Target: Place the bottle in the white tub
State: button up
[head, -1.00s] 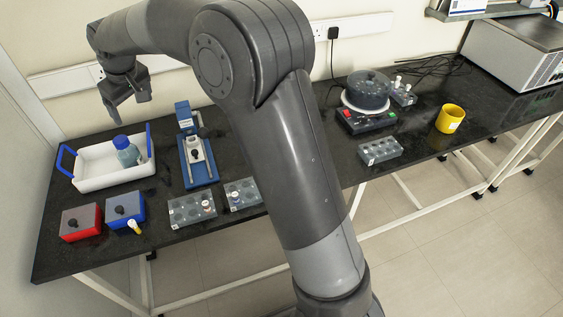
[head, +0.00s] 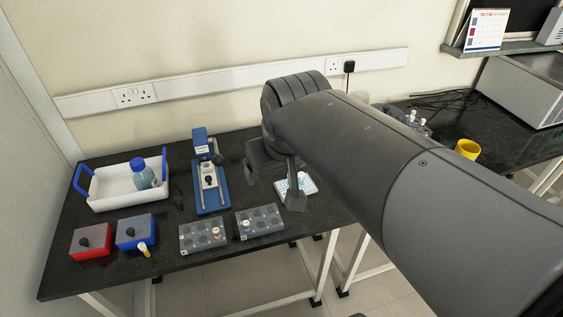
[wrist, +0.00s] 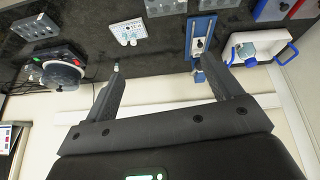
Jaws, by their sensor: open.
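The bottle (head: 144,176), clear bluish with a blue cap, stands upright at the right end of the white tub (head: 108,188), apparently inside it. The tub has blue handles and sits at the back left of the dark bench. In the wrist view, the tub (wrist: 268,37) is at the upper right, with the bottle (wrist: 243,51) at its left end. My gripper (wrist: 157,70) is open with nothing between its fingers. In the head view it is right of the tub, near a white plate, partly hidden by my arm.
A blue-based device (head: 210,187) stands between the tub and my gripper. Red (head: 91,241) and blue (head: 136,231) boxes and grey racks (head: 203,236) line the front. A white well plate (head: 306,184) lies beside my gripper. A yellow mug (head: 467,149) is farther right.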

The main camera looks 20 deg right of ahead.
jog(key=s+d+f+m, duration=0.1)
jog(key=s+d+f, duration=0.1)
jog(key=s, duration=0.4)
jog(key=shift+s+d+f, duration=0.15)
jog(key=shift+d+f, duration=0.05)
jog(key=shift+f, duration=0.35)
dwell(0.7)
